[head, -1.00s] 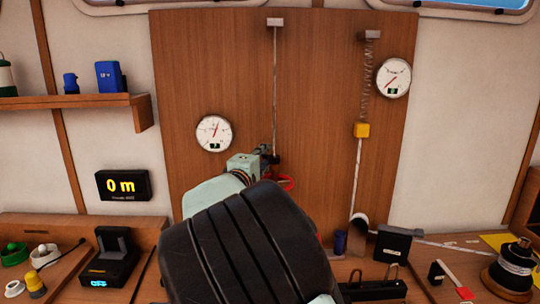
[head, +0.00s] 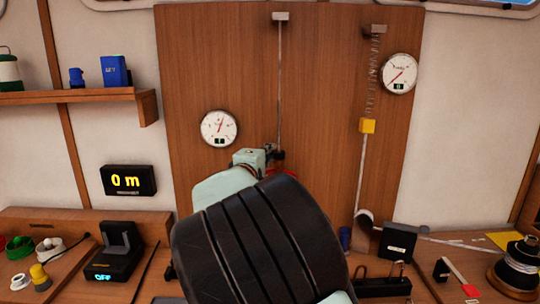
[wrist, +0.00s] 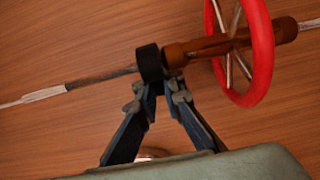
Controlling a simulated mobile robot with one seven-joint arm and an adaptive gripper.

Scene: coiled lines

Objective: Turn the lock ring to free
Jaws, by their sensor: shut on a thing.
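The black lock ring (wrist: 150,63) sits around a thin rod, beside a brown turned shaft (wrist: 195,48) in the wrist view. A red handwheel (wrist: 245,50) is on the same shaft, to the right. My gripper (wrist: 164,86) is shut on the black ring, its fingertips reaching it from below. In the head view my gripper (head: 271,154) is at the low end of the vertical line (head: 280,80) on the wooden panel. My arm hides most of the red handwheel (head: 284,172) there. Any mark on the ring is too small to read.
A round gauge (head: 219,128) is left of the line; another gauge (head: 399,73) is at upper right, near a spring (head: 372,75) and yellow block (head: 367,126). A display (head: 127,180) reads 0 m. A bench with several tools runs below.

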